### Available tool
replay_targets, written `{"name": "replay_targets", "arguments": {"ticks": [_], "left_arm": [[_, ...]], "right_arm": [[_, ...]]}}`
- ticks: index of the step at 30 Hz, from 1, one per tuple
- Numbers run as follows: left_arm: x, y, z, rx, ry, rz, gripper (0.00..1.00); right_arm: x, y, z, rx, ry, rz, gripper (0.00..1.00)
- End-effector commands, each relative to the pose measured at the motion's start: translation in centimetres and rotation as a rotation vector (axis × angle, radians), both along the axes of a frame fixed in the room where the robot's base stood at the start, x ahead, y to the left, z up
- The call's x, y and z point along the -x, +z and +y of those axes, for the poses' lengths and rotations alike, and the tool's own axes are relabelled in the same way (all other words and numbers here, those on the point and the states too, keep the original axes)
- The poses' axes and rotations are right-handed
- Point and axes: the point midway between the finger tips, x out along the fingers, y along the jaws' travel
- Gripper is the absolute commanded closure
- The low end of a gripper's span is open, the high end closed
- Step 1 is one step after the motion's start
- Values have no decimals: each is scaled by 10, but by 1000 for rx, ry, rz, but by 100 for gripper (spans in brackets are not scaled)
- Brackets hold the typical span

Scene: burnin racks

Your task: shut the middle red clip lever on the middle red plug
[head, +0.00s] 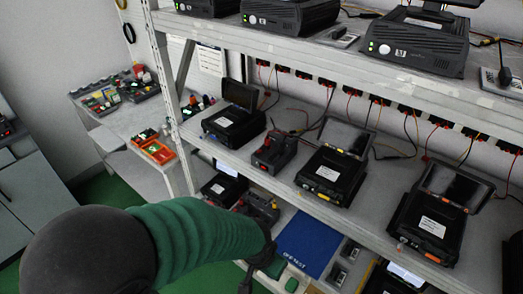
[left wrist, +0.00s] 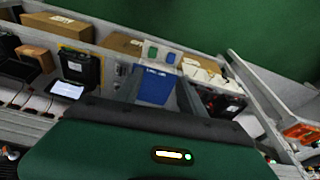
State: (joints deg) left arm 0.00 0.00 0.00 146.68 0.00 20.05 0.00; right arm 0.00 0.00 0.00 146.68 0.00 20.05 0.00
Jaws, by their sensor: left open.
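A dark grey block with red parts on top (head: 274,151) sits on the middle shelf between two black devices. A similar block (head: 261,207) sits on the lower shelf, partly behind my left arm. Small red and black connectors (head: 326,83) line the back of the middle shelf. I cannot tell which is the middle red plug, and its clip lever is too small to make out. My left gripper (head: 256,270) hangs in front of the lower shelf, apart from these things. My right gripper is not visible.
Black devices with raised screens (head: 335,165) stand on the middle shelf (head: 385,205), with loose cables behind. A blue mat (head: 306,243) lies on the lower shelf. An orange tray (head: 158,152) is on the side bench. A rack post (head: 165,70) stands at left. Green floor is clear.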

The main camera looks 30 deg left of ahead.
Motion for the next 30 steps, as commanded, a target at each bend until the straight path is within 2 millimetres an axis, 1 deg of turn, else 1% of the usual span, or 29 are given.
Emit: {"name": "replay_targets", "arguments": {"ticks": [2,12,13,30], "left_arm": [[0,0,0,0,0,0,52],[0,0,0,0,0,0,97],[0,0,0,0,0,0,100],[0,0,0,0,0,0,100]], "right_arm": [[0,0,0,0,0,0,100],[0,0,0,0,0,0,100],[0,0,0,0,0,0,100],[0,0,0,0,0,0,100]]}}
